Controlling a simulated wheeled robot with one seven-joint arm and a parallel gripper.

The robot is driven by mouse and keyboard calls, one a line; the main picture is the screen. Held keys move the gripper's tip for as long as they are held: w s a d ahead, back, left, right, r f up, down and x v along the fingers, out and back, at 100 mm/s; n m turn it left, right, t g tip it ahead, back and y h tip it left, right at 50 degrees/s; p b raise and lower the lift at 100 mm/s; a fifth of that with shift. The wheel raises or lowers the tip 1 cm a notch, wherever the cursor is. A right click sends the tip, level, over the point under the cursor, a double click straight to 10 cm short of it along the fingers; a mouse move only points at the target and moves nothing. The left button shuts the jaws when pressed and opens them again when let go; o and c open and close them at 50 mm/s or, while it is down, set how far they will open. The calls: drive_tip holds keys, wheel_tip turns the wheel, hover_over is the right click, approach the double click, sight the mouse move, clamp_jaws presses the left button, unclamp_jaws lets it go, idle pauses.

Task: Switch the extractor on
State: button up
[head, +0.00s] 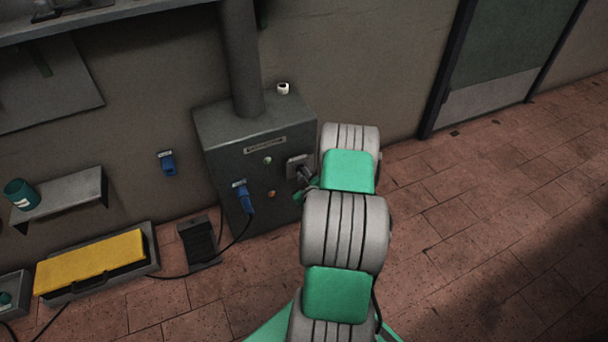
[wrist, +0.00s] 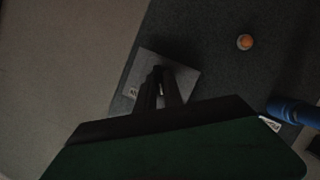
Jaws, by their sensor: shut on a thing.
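The extractor (head: 225,135) is a dark grey cabinet against the wall, with a thick duct (head: 241,60) rising from its top and a label on its front. A light grey switch plate (head: 293,162) sits at the right of that front. My gripper (head: 305,176) is at this plate, partly hidden by my arm. In the wrist view my gripper (wrist: 162,86) has its fingers close together over the middle of the switch plate (wrist: 185,76), shut on the switch. The fingers hide most of the switch, so I cannot tell its position.
The front also carries a green lamp (head: 267,160), an orange button (head: 271,194) and a blue plug (head: 243,196) with a cable. A pedal (head: 199,243) and yellow-topped box (head: 90,262) lie left; floor at right is clear.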

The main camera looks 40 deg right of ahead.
clamp_jaws()
idle(0.4)
drive_tip(key=shift+s+d+m+t+y+b, duration=0.15)
drive_tip(key=shift+m+t+y+b, duration=0.2)
drive_tip(key=shift+m+y+b, duration=1)
drive_tip(key=shift+w+d+m+t+y+b, duration=0.25)
drive_tip(key=shift+m+y+b, duration=0.65)
drive_tip(key=shift+m, duration=0.9)
drive_tip(key=shift+s+d+m+t+y+b, duration=0.1)
drive_tip(key=shift+s+m+t+y+b, duration=0.25)
drive_tip(key=shift+m+y+b, duration=0.85)
drive_tip(key=shift+w+a+m+h, duration=0.1)
drive_tip(key=shift+m+h, duration=0.15)
drive_tip(key=shift+m, duration=0.2)
drive_tip(key=o, duration=0.6)
unclamp_jaws()
